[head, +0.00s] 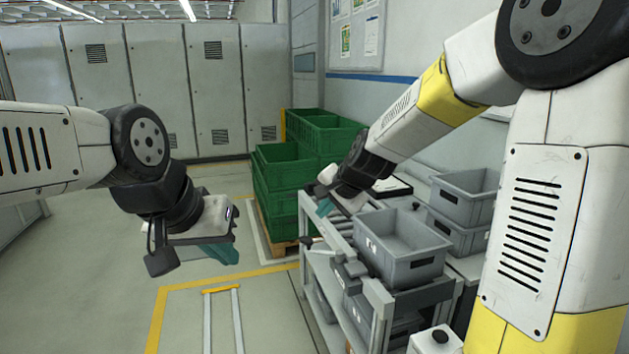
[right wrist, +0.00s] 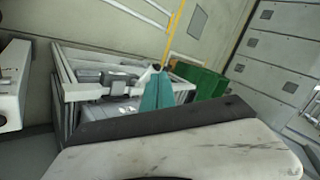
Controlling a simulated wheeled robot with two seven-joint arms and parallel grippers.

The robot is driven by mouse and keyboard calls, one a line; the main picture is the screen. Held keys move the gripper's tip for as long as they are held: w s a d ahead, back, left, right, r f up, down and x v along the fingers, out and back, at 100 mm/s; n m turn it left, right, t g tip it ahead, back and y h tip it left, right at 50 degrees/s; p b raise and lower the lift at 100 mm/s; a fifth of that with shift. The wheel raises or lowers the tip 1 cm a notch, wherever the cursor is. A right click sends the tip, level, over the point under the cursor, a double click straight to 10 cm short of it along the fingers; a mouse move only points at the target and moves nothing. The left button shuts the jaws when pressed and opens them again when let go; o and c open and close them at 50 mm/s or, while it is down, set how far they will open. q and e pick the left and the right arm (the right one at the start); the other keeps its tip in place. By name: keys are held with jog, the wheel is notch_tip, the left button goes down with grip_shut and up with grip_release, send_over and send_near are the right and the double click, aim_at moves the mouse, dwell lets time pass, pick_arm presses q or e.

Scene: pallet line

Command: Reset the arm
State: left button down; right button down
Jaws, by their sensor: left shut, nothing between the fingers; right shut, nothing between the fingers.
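My left gripper (head: 222,250) is at the left of the head view, over the open floor, with its teal fingers shut and empty. My right gripper (head: 324,206) is near the middle of the head view, in front of the green crates and above the far end of the roller rack. Its teal fingers (right wrist: 157,92) show closed together in the right wrist view, with nothing between them. My right arm crosses the right side of the head view and hides part of the wall and bench.
A grey bin (head: 402,262) sits on the roller rack (head: 372,290). More grey bins (head: 466,206) stand behind it at right. Green crates (head: 280,205) are stacked on a pallet at the back. Grey cabinets (head: 155,70) line the far wall. The floor at left is clear.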

jog(key=s+d+r+n, duration=0.1)
jog(key=s+d, duration=0.3)
jog(key=s, duration=0.4)
jog(key=s+d+r+n+h, duration=0.1)
jog(key=s+d+n, duration=0.3)
jog(key=s, duration=0.5)
jog(key=s+d+r+n+g+h, duration=0.1)
jog(key=s+d+r+n, duration=0.2)
jog(key=s, duration=0.6)
jog(key=shift+d+r, duration=0.15)
jog(key=shift+d, duration=0.4)
